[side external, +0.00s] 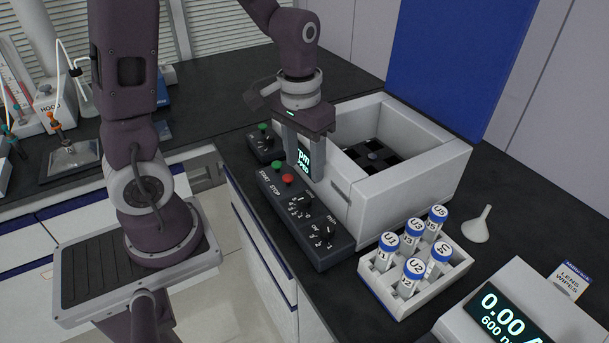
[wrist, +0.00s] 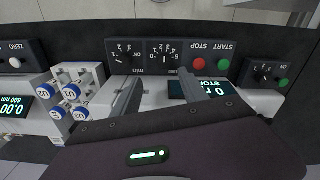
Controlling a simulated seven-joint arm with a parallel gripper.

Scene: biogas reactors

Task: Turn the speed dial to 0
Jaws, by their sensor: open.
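The black control panel (side external: 318,245) has two dials beside its green START and red STOP buttons. The dial nearer STOP (side external: 299,201), probably the speed dial, also shows in the wrist view (wrist: 164,56) with a numbered scale, upside down there. The second dial (side external: 326,234) is marked min and shows beside it in the wrist view (wrist: 123,54). I cannot read either pointer surely. My gripper (side external: 305,163) is open and empty, pointing down above and behind the panel. In the wrist view its fingers (wrist: 168,80) lie apart, short of the dial, touching no knob.
A smaller black dial box (side external: 265,142) stands left. A vial rack (side external: 375,284), a funnel (side external: 479,226) and a photometer (side external: 505,318) stand right. Space above the panel's front looks clear.

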